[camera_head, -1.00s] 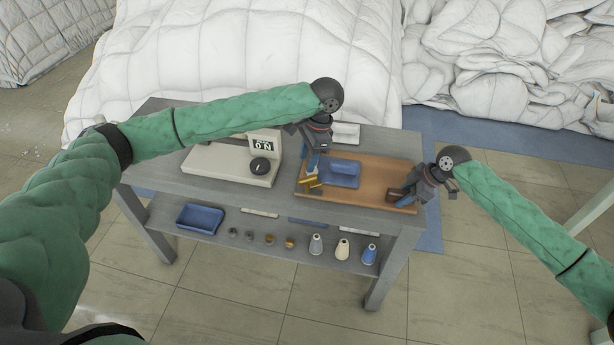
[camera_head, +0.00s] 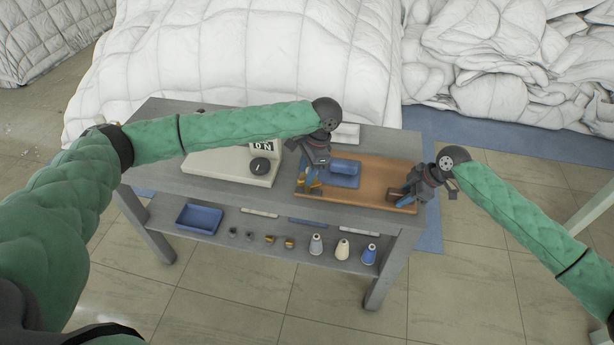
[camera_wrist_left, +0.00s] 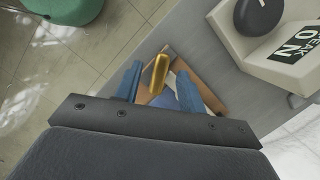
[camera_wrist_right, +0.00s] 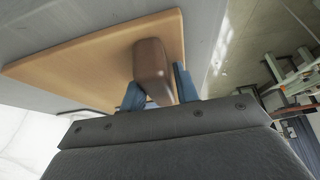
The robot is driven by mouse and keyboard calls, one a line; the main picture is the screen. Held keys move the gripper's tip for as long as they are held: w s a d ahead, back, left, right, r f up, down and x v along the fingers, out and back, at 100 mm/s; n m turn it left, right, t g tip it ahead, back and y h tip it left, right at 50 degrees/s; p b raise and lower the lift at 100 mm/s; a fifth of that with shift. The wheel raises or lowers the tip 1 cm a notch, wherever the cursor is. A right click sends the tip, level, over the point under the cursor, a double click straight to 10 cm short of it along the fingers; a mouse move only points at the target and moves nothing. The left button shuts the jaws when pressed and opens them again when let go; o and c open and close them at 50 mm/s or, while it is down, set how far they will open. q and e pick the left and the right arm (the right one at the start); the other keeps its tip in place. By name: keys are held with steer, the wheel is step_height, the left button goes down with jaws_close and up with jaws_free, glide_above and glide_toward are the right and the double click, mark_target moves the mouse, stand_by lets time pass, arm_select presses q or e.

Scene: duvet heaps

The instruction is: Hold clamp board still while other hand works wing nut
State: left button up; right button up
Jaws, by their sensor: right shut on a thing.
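The clamp board (camera_head: 372,190) is a flat orange-brown wooden board on the table, with a blue tray-like piece (camera_head: 344,172) on it. My right gripper (camera_head: 404,196) is shut on a brown wooden block (camera_wrist_right: 152,70) at the board's right end. The brass wing nut (camera_wrist_left: 159,72) stands at the board's left end. My left gripper (camera_wrist_left: 155,80) is over it, with its two blue fingers apart on either side of the nut and gaps visible. In the head view the left gripper (camera_head: 311,181) largely hides the nut.
A pale device with a black knob and an "ON" sign (camera_head: 232,165) stands left of the board. The lower shelf holds a blue bin (camera_head: 200,218), several small knobs and several thread cones (camera_head: 343,248). White duvet heaps (camera_head: 250,60) lie behind the grey table (camera_head: 160,170).

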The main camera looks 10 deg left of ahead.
arm_select(q)
steer(key=shift+f, duration=2.05)
